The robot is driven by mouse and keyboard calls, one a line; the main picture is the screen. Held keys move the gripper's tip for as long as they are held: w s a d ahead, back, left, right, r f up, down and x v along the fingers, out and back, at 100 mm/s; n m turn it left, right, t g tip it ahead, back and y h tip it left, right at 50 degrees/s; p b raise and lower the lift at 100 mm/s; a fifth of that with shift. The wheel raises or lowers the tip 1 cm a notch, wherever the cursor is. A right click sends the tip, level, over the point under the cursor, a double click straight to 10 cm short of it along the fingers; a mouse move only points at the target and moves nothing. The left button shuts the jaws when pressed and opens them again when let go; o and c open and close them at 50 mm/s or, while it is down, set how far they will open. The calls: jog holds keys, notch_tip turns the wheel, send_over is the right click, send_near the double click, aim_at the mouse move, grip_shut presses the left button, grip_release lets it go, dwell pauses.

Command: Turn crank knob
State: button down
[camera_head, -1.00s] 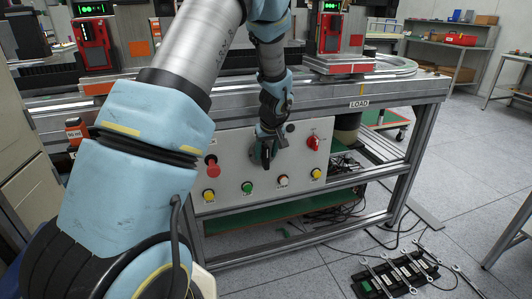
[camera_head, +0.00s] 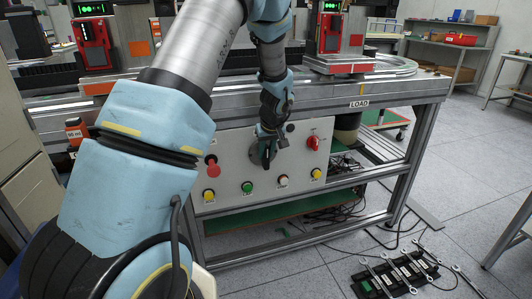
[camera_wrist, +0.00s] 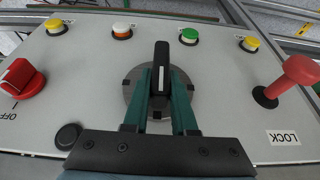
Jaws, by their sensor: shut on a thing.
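The crank knob is a black bar handle (camera_wrist: 162,54) on a round grey disc (camera_wrist: 131,92) on the light panel. In the wrist view the handle stands upright in the picture. My gripper (camera_wrist: 161,84) has its teal fingers on either side of the handle and is shut on it. In the head view my gripper (camera_head: 266,150) is at the middle of the panel, and the arm and fingers hide part of the knob.
A red lever knob (camera_wrist: 298,70) labelled LOCK and a red rotary switch (camera_wrist: 21,80) flank the crank knob. Yellow, white and green buttons line the panel's lower edge (camera_head: 248,187). The table's metal rail (camera_head: 330,100) runs above the panel.

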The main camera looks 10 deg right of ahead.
aim_at(273, 157)
jog(key=shift+d+y, duration=0.1)
jog(key=shift+y, duration=0.2)
jog(key=y, duration=0.1)
jog(key=d+y, duration=0.1)
jog(key=y, duration=0.1)
jog(key=shift+f+m, duration=0.1)
jog(key=shift+m, duration=0.3)
jog(key=m+y+b, duration=0.1)
jog(key=y+b, duration=0.1)
jog(key=y, duration=0.2)
jog(key=f+m+y+b, duration=0.1)
jog(key=y+b, duration=0.1)
jog(key=y, duration=0.2)
jog(key=d+f+m+y+b, duration=0.1)
jog(key=y, duration=0.3)
jog(key=shift+w+f+y+b, duration=0.1)
jog(key=shift+w+y+b, duration=0.05)
jog(key=shift+y+b, duration=0.25)
jog(key=shift+m, duration=0.3)
jog(key=c, duration=0.7)
grip_release()
